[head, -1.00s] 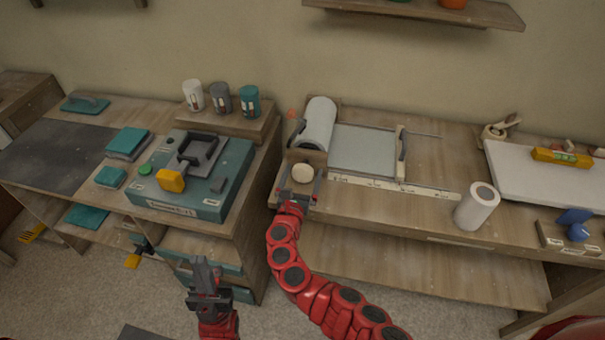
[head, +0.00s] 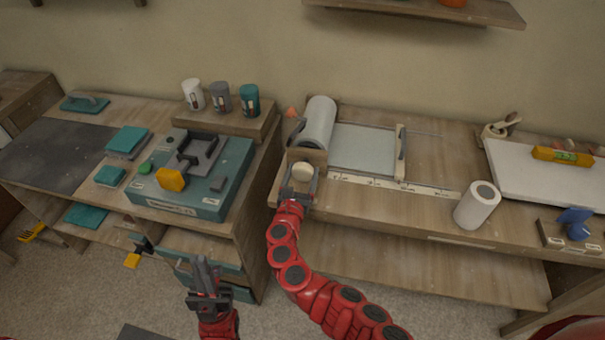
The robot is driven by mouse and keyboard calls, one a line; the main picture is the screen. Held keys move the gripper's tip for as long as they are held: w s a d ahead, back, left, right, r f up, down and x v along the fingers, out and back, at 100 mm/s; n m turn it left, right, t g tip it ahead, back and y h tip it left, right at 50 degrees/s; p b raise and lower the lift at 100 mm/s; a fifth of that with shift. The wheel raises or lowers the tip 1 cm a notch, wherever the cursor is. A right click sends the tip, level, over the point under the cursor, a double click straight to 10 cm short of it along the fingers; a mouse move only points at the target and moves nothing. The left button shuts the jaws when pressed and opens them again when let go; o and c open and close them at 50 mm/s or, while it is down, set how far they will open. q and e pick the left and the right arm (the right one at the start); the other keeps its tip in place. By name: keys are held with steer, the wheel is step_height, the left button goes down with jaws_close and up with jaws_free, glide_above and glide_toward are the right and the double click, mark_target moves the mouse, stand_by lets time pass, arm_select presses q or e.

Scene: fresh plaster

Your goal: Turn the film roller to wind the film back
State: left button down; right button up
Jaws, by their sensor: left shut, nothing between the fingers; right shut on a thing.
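The white film roller (head: 318,123) lies in a wooden holder at the left end of the right-hand bench. A pale sheet of film (head: 362,150) stretches from it rightward to an upright bar with a dark handle (head: 401,153). A round cream knob (head: 302,172) sits at the front of the holder, below the roller. My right gripper (head: 301,182) is shut on the knob, its fingers at the knob's sides. My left gripper (head: 203,266) is shut and empty, low in front of the left bench, away from the roller. The fingers partly hide the knob's lower side.
A strip with marks (head: 395,184) runs along below the film. The left bench holds a teal device (head: 190,178) and several cups on a riser. A shelf hangs above.

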steer(key=m+b, duration=0.9)
steer(key=b, duration=0.1)
steer(key=shift+a+f+m, duration=0.1)
steer(key=shift+f+m, duration=0.1)
steer(key=shift+m, duration=0.2)
steer(key=m+b, duration=0.5)
steer(key=b, duration=0.1)
steer(key=m+b, duration=0.5)
steer(key=b, duration=0.1)
steer(key=shift+r+m+b, duration=0.2)
steer(key=shift+m+b, duration=0.1)
steer(key=shift+r+m+b, duration=0.2)
steer(key=shift+m+b, duration=1.3)
steer(key=shift+m, duration=0.1)
steer(key=o, duration=1.3)
steer(key=shift+c, duration=0.2)
steer(key=v, duration=1.7)
steer(key=shift+s+p, duration=0.2)
steer(key=shift+p, duration=0.25)
